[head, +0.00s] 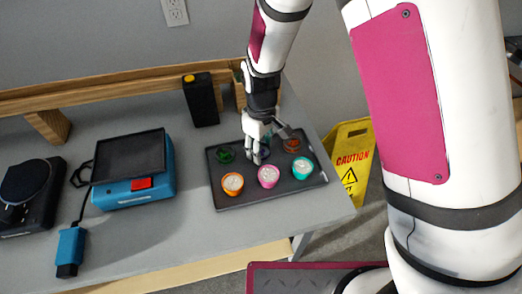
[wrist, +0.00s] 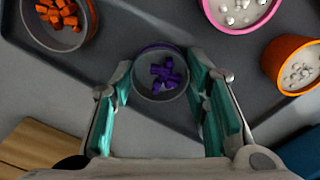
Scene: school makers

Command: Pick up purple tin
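The purple tin (wrist: 160,72), a small round cup with a purple rim and purple pieces inside, sits between the two teal-padded fingers of my gripper (wrist: 160,88) in the wrist view. The fingers are spread, one on each side of the tin, close to its walls. I cannot tell whether either pad touches it. In the head view my gripper (head: 259,155) reaches down over the back middle of the dark tray (head: 240,200). There it hides most of the purple tin.
On the tray are an orange tin (head: 232,184), a pink tin (head: 268,176), a teal tin (head: 302,168), a green tin (head: 225,155) and a tin with orange pieces (head: 292,145). A black box (head: 201,100) stands behind; a blue device (head: 135,170) is left.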

